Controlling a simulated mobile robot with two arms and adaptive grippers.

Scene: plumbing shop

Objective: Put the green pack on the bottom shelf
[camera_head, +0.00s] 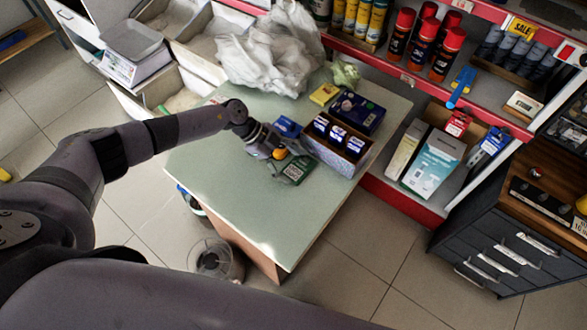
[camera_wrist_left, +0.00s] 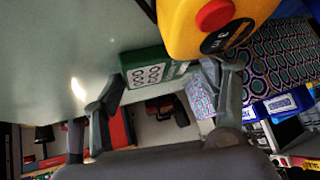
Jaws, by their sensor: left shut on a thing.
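The green pack (camera_head: 296,169) is at the table top, at the fingers of my left gripper (camera_head: 279,160). In the left wrist view the green pack (camera_wrist_left: 147,72) lies between the two fingers of my left gripper (camera_wrist_left: 168,95), which is shut on it. I cannot tell whether the pack touches the table. The bottom shelf (camera_head: 395,203), with a red front edge, is right of the table and holds upright boxes. My right gripper is not in view.
A patterned box (camera_head: 344,160) of blue packs stands right of the gripper. A white plastic bag (camera_head: 268,55) lies at the back. The table's (camera_head: 230,190) front is clear. A dark drawer cabinet (camera_head: 500,235) stands at right.

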